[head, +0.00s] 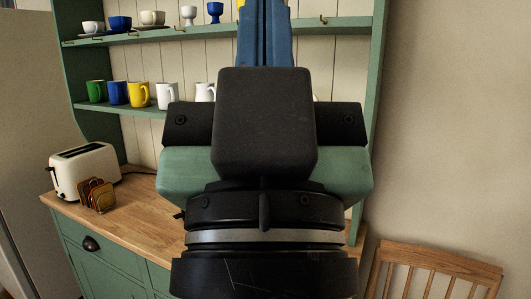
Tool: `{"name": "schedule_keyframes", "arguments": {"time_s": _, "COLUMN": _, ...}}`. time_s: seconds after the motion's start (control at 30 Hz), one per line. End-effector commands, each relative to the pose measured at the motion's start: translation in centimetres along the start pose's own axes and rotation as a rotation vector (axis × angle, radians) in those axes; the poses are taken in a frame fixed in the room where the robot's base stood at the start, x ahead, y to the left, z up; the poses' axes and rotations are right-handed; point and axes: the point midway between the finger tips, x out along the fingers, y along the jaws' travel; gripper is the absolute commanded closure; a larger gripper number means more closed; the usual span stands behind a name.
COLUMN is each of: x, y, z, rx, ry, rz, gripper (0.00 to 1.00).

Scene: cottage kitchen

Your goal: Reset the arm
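My gripper (265,22) is seen from behind in the middle of the head view, raised in front of a green dresser (372,80). Its two blue fingers point up and away and lie close together side by side, so it looks shut. I see nothing held between them. The very ends of the fingers run out at the top edge of the picture. The black and green gripper body hides the middle of the dresser's shelves and part of its worktop.
A cream toaster (84,165) and a toast rack (97,195) stand on the wooden worktop (135,222) at left. Several mugs (138,95) line the lower shelf; cups and egg cups (215,12) stand above. A wooden chair (440,262) is at lower right by bare wall.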

Motion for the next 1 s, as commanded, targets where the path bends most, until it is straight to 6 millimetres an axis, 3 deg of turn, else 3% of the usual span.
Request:
{"name": "schedule_keyframes", "arguments": {"time_s": 0.03, "x": 1.6, "y": 0.0, "z": -1.5, "rx": 0.0, "ry": 0.0, "rz": 0.0, "gripper": 1.0}}
{"name": "schedule_keyframes", "arguments": {"time_s": 0.2, "x": 2.8, "y": 0.0, "z": -2.6, "rx": 0.0, "ry": 0.0, "rz": 0.0, "gripper": 1.0}}
{"name": "schedule_keyframes", "arguments": {"time_s": 1.0, "x": 2.7, "y": 0.0, "z": -2.6, "rx": 0.0, "ry": 0.0, "rz": 0.0, "gripper": 1.0}}
